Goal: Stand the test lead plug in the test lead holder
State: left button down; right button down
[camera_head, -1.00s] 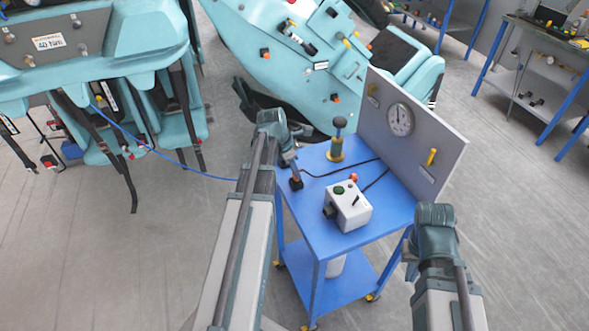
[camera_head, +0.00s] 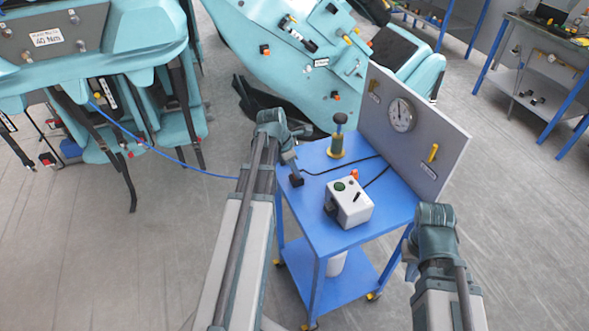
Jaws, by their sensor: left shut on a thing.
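My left gripper (camera_head: 296,179) points down at the left rear of the blue cart top. It is small and dark here, and shut on a dark thing, apparently the test lead plug; gripper and plug are hard to tell apart. A thin black lead (camera_head: 330,168) runs from there to the foot of the grey panel. I cannot tell surely which thing is the test lead holder; an olive, cup-like stand (camera_head: 336,150) with a dark knob on top stands right of the gripper. My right gripper (camera_head: 410,270) is mostly hidden beside its arm, right of the cart.
The blue cart (camera_head: 345,232) carries a white box (camera_head: 350,204) with a green button. A grey panel (camera_head: 415,130) with a dial (camera_head: 401,115) stands along its right edge. A blue cable (camera_head: 180,162) passes behind my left arm.

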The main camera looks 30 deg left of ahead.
pick_arm(q)
jog(key=shift+f, duration=0.3)
jog(key=shift+r, duration=0.3)
jog(key=shift+r+p, duration=1.3)
jog(key=shift+p, duration=0.1)
jog(key=shift+f+b, duration=1.6)
dwell(0.9)
jog(key=shift+r, duration=0.1)
jog(key=c, duration=0.5)
grip_release()
jog(key=shift+c, duration=0.2)
jog(key=shift+r, duration=0.1)
